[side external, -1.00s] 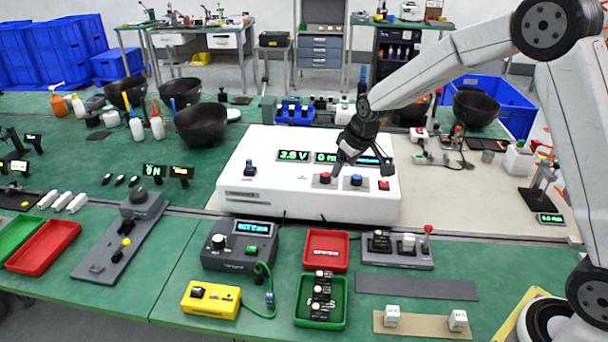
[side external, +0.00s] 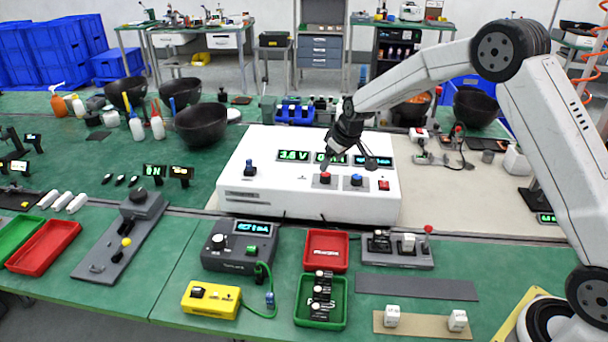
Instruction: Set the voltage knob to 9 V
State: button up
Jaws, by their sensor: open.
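The white power supply box (side external: 262,190) stands at the middle of the bench. Its left green display (side external: 293,155) reads about 3.6 V, though the digits are small. A red-capped knob (side external: 325,178) and a blue-capped knob (side external: 356,180) are on its top; no legible label shows which is the voltage knob. My gripper (side external: 347,158) is open, pointing down over the box, just behind and above the red knob. It partly covers the middle display. I cannot tell whether a finger touches the red knob, but nothing appears held.
A dark switch (side external: 249,168) stands at the box's left and a red button (side external: 383,185) at its right. In front are a grey meter unit (side external: 240,246), a red tray (side external: 327,251) and a green tray (side external: 335,322).

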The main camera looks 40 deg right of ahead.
aim_at(325, 174)
jog(key=shift+x, duration=2.9)
grip_shut()
